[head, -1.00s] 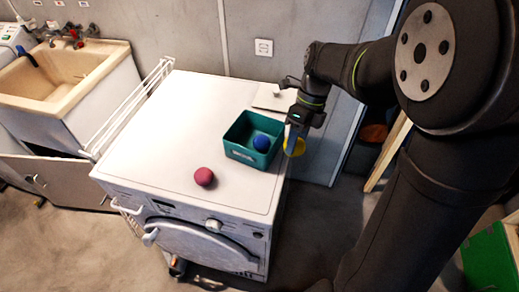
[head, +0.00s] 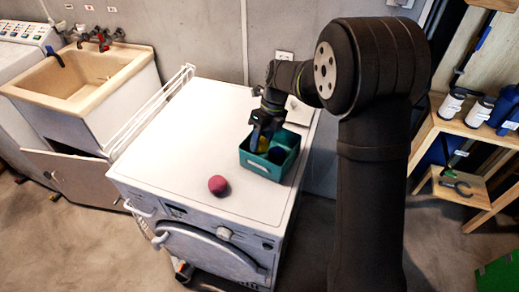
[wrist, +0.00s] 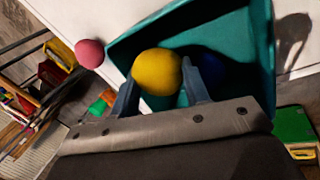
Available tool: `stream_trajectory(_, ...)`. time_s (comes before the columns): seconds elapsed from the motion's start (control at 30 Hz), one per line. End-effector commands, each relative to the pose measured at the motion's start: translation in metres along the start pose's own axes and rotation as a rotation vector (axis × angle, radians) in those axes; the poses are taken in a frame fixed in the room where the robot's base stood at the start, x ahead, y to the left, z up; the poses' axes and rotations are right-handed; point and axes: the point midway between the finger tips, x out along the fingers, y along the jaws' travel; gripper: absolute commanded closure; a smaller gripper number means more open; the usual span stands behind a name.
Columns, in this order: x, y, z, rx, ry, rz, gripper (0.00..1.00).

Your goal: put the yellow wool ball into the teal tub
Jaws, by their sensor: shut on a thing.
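The teal tub (head: 262,168) stands on top of the white washing machine, and its wall also shows in the wrist view (wrist: 262,45). My gripper (head: 262,138) points down at the tub's left part, shut on the yellow wool ball (head: 263,145). In the wrist view the yellow ball (wrist: 157,70) sits between the two fingers (wrist: 160,84), over or within the tub's opening. I cannot tell exactly how deep it is. A blue ball (head: 277,155) lies in the tub beside it, mostly in shadow in the wrist view (wrist: 216,70).
A dark pink ball (head: 218,185) lies on the machine top (head: 185,135), in front of the tub. A flat pale object (head: 299,112) lies behind the tub. A white rack (head: 155,110) and a sink (head: 85,85) are at left, wooden shelves (head: 455,125) at right.

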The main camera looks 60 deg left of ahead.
Motion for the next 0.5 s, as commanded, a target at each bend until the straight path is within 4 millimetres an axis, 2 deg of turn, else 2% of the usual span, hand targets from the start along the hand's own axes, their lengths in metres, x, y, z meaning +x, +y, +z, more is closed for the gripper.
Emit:
stream_trajectory(0.17,0.009,0.001,0.007,0.001,0.001,0.0,0.8)
stream_trajectory(0.4,0.039,-0.009,0.006,0.002,0.002,0.0,0.8)
stream_trajectory(0.5,0.044,-0.012,0.007,0.001,-0.001,-0.002,0.8)
